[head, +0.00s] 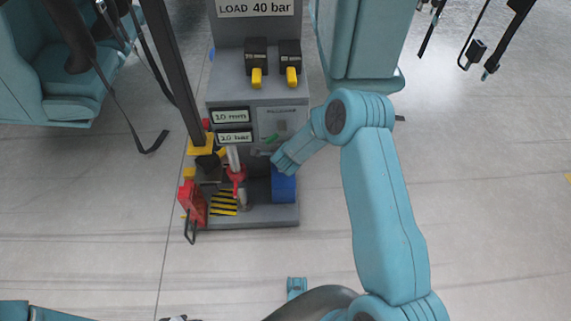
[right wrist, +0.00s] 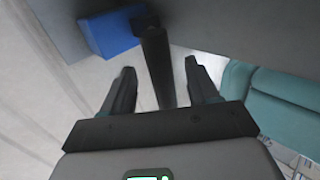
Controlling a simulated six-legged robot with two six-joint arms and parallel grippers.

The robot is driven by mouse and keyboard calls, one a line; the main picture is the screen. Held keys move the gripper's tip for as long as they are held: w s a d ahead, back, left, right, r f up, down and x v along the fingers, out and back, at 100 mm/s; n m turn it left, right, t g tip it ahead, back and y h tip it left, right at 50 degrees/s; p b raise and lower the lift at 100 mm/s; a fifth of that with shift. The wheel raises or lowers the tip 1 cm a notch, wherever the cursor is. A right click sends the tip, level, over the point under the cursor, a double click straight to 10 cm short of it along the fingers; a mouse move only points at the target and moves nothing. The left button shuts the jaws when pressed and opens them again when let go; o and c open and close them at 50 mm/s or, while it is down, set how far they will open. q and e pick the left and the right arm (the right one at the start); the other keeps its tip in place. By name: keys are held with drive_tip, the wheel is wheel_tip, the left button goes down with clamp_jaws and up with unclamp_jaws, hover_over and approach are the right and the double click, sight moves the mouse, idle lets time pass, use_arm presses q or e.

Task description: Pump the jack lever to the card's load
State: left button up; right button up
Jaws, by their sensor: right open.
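The card (head: 256,7) on top of the grey stand reads "LOAD 40 bar". Two small displays on the stand read "10 mm" (head: 232,116) and "10 bar" (head: 235,137). A red and silver jack part (head: 236,172) stands low in the bay. My right gripper (right wrist: 160,75) is open in the right wrist view. A dark bar (right wrist: 155,55), which looks like the jack lever, runs between its two fingers; I see no closed grip on it. In the head view my right wrist hides the lever's handle at the stand's right side. My left gripper is out of view.
A blue block (head: 284,184) sits at the bay's right, close to my right gripper. A red canister (head: 194,202) stands at the left front. Floor in front is clear.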

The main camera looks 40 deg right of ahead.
drive_tip(key=s+a, duration=0.6)
drive_tip(key=s, duration=0.4)
drive_tip(key=shift+s+a+r+p, duration=0.25)
drive_tip(key=shift+s+r+p, duration=0.05)
drive_tip(key=shift+p, duration=0.05)
